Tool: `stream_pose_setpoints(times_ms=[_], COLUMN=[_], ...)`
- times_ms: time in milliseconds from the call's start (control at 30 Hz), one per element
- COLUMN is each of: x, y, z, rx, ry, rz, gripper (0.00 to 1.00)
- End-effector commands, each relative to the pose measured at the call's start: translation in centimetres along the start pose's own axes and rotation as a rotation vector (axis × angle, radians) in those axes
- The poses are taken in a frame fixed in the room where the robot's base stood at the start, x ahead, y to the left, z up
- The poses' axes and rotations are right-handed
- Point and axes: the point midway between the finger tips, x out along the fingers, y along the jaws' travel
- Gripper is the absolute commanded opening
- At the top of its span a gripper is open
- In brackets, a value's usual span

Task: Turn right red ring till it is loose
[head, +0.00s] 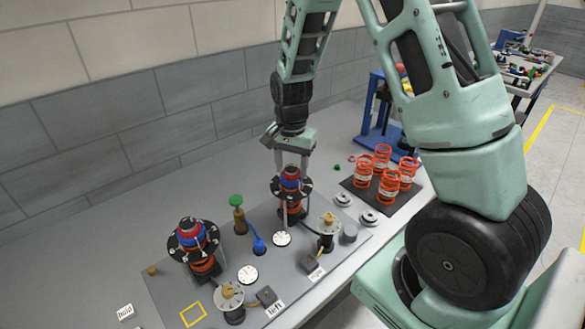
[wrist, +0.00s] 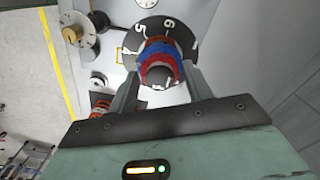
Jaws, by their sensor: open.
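The right stack stands on the grey plate by the "right" label, with red ring bands (head: 292,171), a blue ring band (head: 289,181) and a black numbered disc (head: 277,189) below. In the wrist view the disc (wrist: 143,36), the blue band (wrist: 150,57) and a red band (wrist: 152,68) show around a dark centre. My gripper (head: 291,168) points down over this stack. Its fingers are open, one on each side of the bands; I cannot tell whether they touch. The left stack (head: 193,236) has similar blue and red bands over a numbered disc.
A green-topped post (head: 237,211) and a blue knob (head: 259,244) stand between the stacks. Round gauges and small posts stand in front. Orange coil springs (head: 382,158) stand on a dark mat at right, near a blue press-like frame (head: 372,125). The table's left side is mostly clear.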

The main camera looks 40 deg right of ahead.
Motion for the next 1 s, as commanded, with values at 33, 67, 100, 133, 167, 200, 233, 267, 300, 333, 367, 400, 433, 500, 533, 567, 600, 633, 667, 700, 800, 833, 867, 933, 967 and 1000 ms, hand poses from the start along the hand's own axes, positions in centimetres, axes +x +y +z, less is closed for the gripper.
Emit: stream_pose_setpoints(times_ms=[33,67,100,133,167,200,233,267,300,333,367,400,433,500,533,567,600,633,667,700,800,833,867,933,967,1000], x=[-0.31,-0.36,-0.38,-0.40,-0.41,-0.42,-0.44,-0.41,-0.35,-0.32,-0.28,-0.21,-0.17,-0.27,-0.38,-0.50,-0.60,-0.58,-0.57,-0.49,-0.19,-0.11,-0.05,0.00,0.00,0.01], y=[0.00,0.01,-0.02,0.00,0.03,0.00,0.02,0.04,0.02,0.00,0.00,0.00,0.01,0.03,0.04,0.04,0.05,0.06,0.05,0.05,0.03,0.02,0.01,0.01,0.01,0.00], z=[0.08,0.06,0.08,0.06,0.05,0.09,0.07,0.04,0.06,0.06,0.04,0.01,0.00,0.02,0.05,0.07,0.06,0.05,0.05,0.05,0.01,0.01,0.00,0.00,0.00,0.00], rx=[0.063,0.105,0.160,0.204,0.246,0.303,0.343,0.381,0.424,0.451,0.472,0.494,0.506,0.551,0.588,0.634,0.700,0.749,0.793,0.843,0.907,0.912,0.912,0.911,0.910,0.909], ry=[0.000,0.000,0.000,0.000,0.000,0.000,0.000,0.000,0.000,0.000,0.000,0.000,0.000,0.000,0.000,0.000,0.001,0.001,0.001,0.001,0.000,0.000,0.000,0.000,0.000,0.000], rz=[0.002,0.002,0.002,0.002,0.003,0.003,0.003,0.003,0.002,0.002,0.001,0.000,0.000,0.002,0.003,0.004,0.004,0.004,0.003,0.003,0.001,0.001,0.000,0.000,0.000,0.000], gripper=[0.50,0.50,0.50,0.50,0.50,0.50,0.50,0.50,0.50,0.50,0.50,0.50,0.50,0.50,0.50,0.50,0.50,0.50,0.50,0.50,0.50,0.50,0.50,0.50,0.50,0.44])
